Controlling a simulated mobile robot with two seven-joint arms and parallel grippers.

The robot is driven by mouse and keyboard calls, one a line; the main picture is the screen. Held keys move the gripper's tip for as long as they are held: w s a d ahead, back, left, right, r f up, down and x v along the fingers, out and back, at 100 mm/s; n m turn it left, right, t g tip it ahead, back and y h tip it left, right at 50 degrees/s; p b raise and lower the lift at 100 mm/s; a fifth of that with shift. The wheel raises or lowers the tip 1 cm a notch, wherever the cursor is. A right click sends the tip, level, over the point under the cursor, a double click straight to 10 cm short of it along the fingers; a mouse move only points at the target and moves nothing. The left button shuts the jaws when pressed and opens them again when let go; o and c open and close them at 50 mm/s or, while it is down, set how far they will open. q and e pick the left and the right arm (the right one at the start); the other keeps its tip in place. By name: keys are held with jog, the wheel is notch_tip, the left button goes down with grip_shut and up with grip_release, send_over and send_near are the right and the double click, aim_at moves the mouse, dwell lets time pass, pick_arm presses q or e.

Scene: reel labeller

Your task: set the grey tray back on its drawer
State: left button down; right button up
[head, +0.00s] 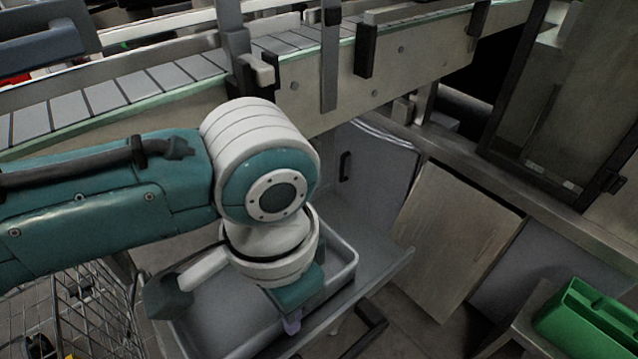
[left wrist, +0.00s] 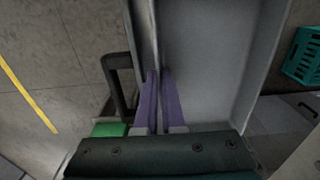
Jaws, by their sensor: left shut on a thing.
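The grey tray (head: 345,262) is a shallow open box below my left arm in the head view; its inside looks empty where it shows. My left gripper (head: 291,325) points down at the tray's front wall. In the left wrist view its purple fingers (left wrist: 160,102) are shut on the wall of the tray (left wrist: 212,55). The pulled-out drawer (head: 385,262) is a flat grey plate under the tray, with a black handle (head: 368,327) at its front. I cannot tell whether the tray touches the plate. My arm hides much of the tray. My right gripper is not in view.
A conveyor (head: 120,90) runs across the back above the drawer. A wire basket (head: 85,310) stands close at the left. A green bin (head: 590,320) is at the lower right, and a teal crate (left wrist: 303,55) shows in the left wrist view. Leaning panels (head: 455,240) stand right of the drawer.

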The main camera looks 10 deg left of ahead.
pick_arm(q)
jog(key=c, duration=1.3)
grip_release()
jog(key=shift+r, duration=0.4)
notch_tip(320, 180, up, 12)
jog(key=f+p, duration=0.1)
jog(key=p, duration=0.2)
jog(key=s+d+f+n+t+h, duration=0.1)
jog(key=s+d+n+t+h, duration=0.15)
jog(key=s, duration=0.25)
jog(key=s+a+n, duration=0.1)
jog(key=s+a, duration=0.1)
jog(key=a, duration=0.2)
jog(key=s+a+n+y, duration=0.1)
jog(key=s+a, duration=0.1)
jog(key=a, duration=0.2)
jog(key=s+a+n+t+y, duration=0.1)
jog(key=s+a, duration=0.1)
jog(key=a, duration=0.3)
jog(key=shift+s, duration=0.25)
